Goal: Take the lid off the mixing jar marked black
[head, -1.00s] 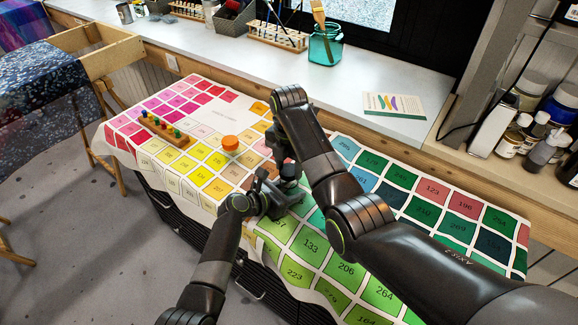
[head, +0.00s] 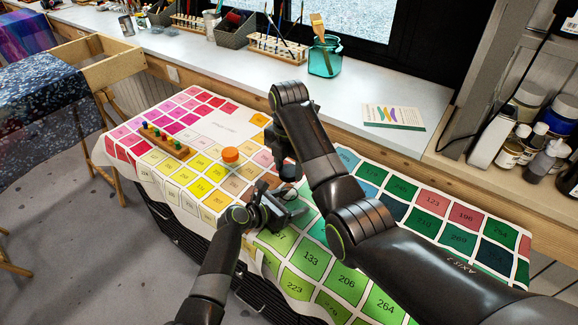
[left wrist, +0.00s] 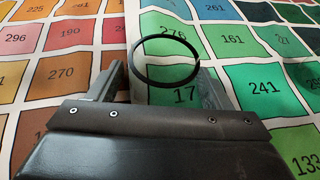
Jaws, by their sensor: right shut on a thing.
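My right gripper (head: 289,158), partly hidden behind its own arm, points down and is shut on a dark round piece (head: 288,173), which looks like a lid. I cannot read a mark on it. My left gripper (head: 277,208) is low over the cloth, just below that piece. In the left wrist view its fingers (left wrist: 158,85) stand apart on either side of a thin black ring (left wrist: 166,83), perhaps the open rim of a clear jar. Printed cloth shows through the ring. Whether the fingers touch it I cannot tell.
An orange-topped pot (head: 230,155) and a wooden rack of small colored pegs (head: 163,143) stand on the chart cloth (head: 225,128) to the left. A counter with brushes and a teal jar (head: 325,57) runs behind. Bottles (head: 520,140) fill the right shelf.

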